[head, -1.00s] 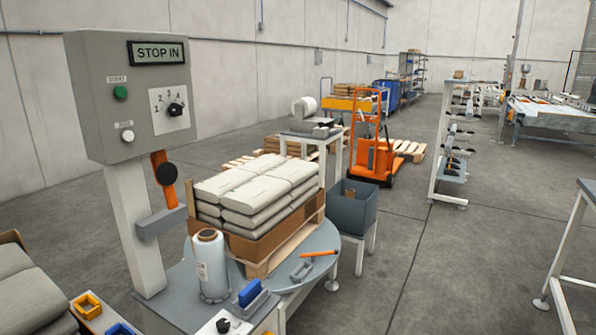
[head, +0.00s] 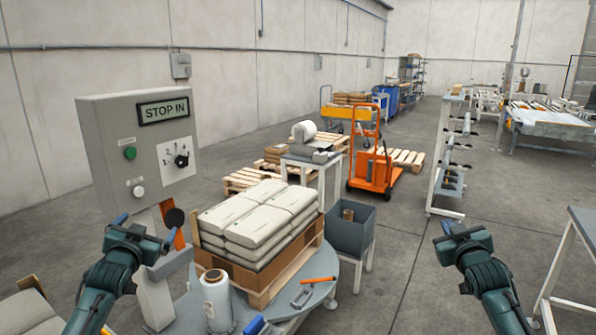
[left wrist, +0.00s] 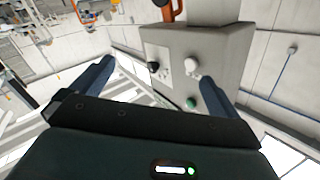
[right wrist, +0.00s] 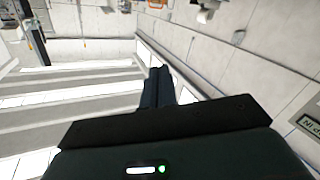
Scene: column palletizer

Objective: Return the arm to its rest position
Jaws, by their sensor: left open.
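My left gripper (head: 143,230) is raised in front of the post of the grey control box (head: 105,140). Its blue fingers are spread and empty. In the left wrist view the open left gripper (left wrist: 155,88) has the control box (left wrist: 220,45), upside down, beyond its fingers; contact is not visible. My right gripper (head: 448,228) is raised over open floor at the right. In the right wrist view the right gripper (right wrist: 158,85) has its fingers together with nothing seen between them.
Stacked pale sacks (head: 260,215) sit on a pallet (head: 262,290) on a round turntable (head: 325,285). A film roll (head: 217,298), an orange-handled tool (head: 318,280) and a grey bin (head: 350,232) are near. A table (head: 580,222) stands at right.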

